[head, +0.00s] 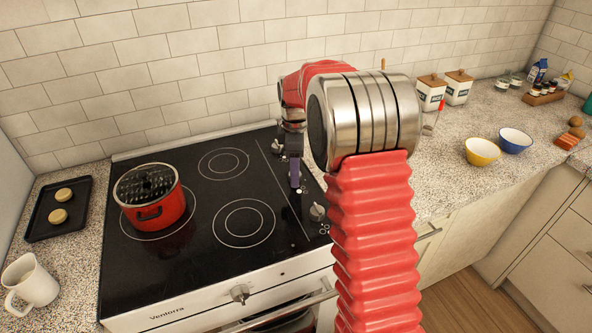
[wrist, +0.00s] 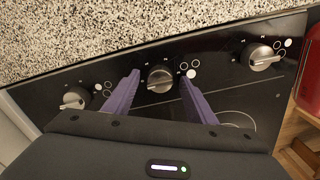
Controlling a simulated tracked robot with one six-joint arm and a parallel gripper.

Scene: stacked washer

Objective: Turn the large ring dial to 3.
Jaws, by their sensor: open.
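Three silver dials stand along the hob's right-hand control strip. In the wrist view they are the left dial (wrist: 75,98), the middle dial (wrist: 160,78) and the right dial (wrist: 262,55). Small circle symbols and tiny marks sit around each; I cannot read the numbers or tell which dial is for the large ring. My gripper (wrist: 160,88) is open, its purple fingers on either side of the middle dial. I cannot tell whether they touch it. In the head view my gripper (head: 295,173) points down over the strip and hides the middle dial.
A red pot (head: 158,212) with a strainer-like lid stands on the left of the black hob (head: 190,262). Another dial (head: 240,292) is on the oven front. Bowls (head: 482,151) and canisters (head: 430,93) stand on the right counter. The near right part of the hob is clear.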

